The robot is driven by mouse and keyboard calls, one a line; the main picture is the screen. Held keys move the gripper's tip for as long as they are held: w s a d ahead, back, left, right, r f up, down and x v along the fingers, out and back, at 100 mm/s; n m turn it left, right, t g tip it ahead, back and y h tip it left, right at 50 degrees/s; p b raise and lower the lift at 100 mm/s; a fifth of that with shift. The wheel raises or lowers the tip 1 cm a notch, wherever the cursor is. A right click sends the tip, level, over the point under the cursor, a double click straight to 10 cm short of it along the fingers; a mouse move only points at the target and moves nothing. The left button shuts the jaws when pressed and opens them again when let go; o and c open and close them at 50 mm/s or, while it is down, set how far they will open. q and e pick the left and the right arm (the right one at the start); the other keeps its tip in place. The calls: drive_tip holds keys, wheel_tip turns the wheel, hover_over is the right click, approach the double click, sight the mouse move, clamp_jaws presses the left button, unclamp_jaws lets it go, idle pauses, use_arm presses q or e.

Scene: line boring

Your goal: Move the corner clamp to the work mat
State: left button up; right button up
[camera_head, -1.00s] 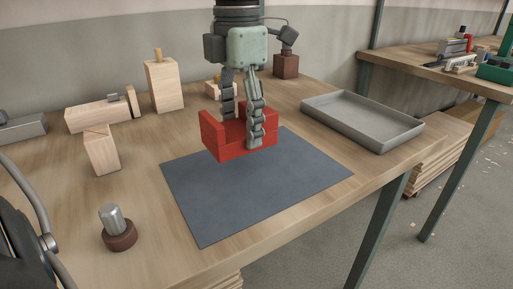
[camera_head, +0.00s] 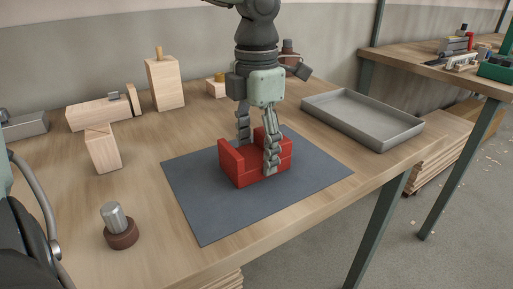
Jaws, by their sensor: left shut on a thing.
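The corner clamp (camera_head: 246,170) is a red, blocky L-shaped piece. It is at the dark grey work mat (camera_head: 215,215), over its far middle part, and looks to be on or just above the surface. My left gripper (camera_head: 257,158) comes down from above and is shut on the clamp, one finger at its far side and one at its near right side. The fingers hide part of the clamp. My right gripper is not in view.
An empty grey tray (camera_head: 372,124) stands right of the mat. Wooden blocks (camera_head: 102,150) and a metal-topped brown cylinder (camera_head: 117,226) stand on the left of the bench. The mat's front part is clear. A second bench (camera_head: 440,72) is at the right.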

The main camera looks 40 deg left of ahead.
sight(257, 153)
use_arm(q)
drive_tip(key=o, duration=1.5)
drive_tip(key=shift+o, duration=0.8)
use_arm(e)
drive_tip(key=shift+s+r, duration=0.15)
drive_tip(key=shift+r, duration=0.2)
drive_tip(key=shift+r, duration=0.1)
use_arm(q)
drive_tip(key=shift+r+p, duration=0.25)
drive_tip(key=shift+p, duration=0.05)
wheel_tip(257, 153, up, 12)
drive_tip(key=shift+f, duration=0.15)
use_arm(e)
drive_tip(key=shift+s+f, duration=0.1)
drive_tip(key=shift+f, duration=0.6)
